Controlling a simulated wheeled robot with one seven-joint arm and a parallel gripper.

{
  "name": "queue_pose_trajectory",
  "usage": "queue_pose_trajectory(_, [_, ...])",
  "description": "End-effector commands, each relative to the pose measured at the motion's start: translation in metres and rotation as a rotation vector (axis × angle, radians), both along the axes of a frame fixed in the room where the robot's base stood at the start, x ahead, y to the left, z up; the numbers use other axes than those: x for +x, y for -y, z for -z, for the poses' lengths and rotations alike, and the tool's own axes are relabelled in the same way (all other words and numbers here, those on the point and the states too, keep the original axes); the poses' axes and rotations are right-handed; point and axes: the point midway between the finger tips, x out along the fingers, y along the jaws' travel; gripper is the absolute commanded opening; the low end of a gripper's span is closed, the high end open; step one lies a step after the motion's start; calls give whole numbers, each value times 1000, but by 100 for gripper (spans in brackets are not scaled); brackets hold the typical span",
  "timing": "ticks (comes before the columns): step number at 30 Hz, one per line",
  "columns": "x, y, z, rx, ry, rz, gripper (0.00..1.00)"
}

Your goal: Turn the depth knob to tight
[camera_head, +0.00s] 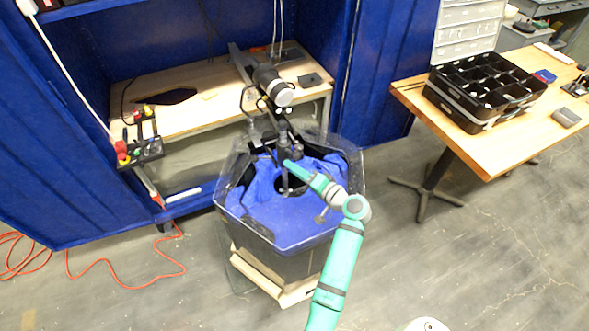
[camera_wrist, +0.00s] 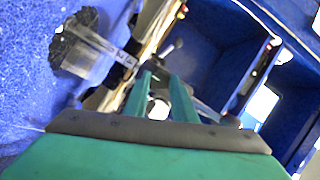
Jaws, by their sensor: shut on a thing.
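My gripper (camera_head: 289,164), on the teal arm, reaches over the hexagonal tank (camera_head: 252,222) to the dark upright thruster mount (camera_head: 284,143) near its middle. The fingertips are at the post of the mount, where the depth knob sits. In the wrist view, my gripper's two teal fingers (camera_wrist: 160,88) are close on both sides of a small part, which I take to be the depth knob. A pale round patch (camera_wrist: 158,108) shows between the fingers. The knob is mostly hidden by the fingers, and its turn cannot be read.
A grey cylindrical device (camera_head: 272,84) stands above the tank's back edge. A wooden bench (camera_head: 205,112) is behind, with a button box (camera_head: 142,150) at its left end. A wooden table with a black compartment case (camera_head: 485,88) is at right.

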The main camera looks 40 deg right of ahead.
Motion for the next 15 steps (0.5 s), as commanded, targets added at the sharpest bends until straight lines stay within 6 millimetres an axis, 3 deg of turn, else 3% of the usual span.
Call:
queue_pose_trajectory(11, [0,1,1,5,0,3,2])
queue_pose_trajectory(12, [0,1,1,5,0,3,31])
queue_pose_trajectory(14, [0,1,0,5,0,3,43])
queue_pose_trajectory(15, [0,1,1,5,0,2,43])
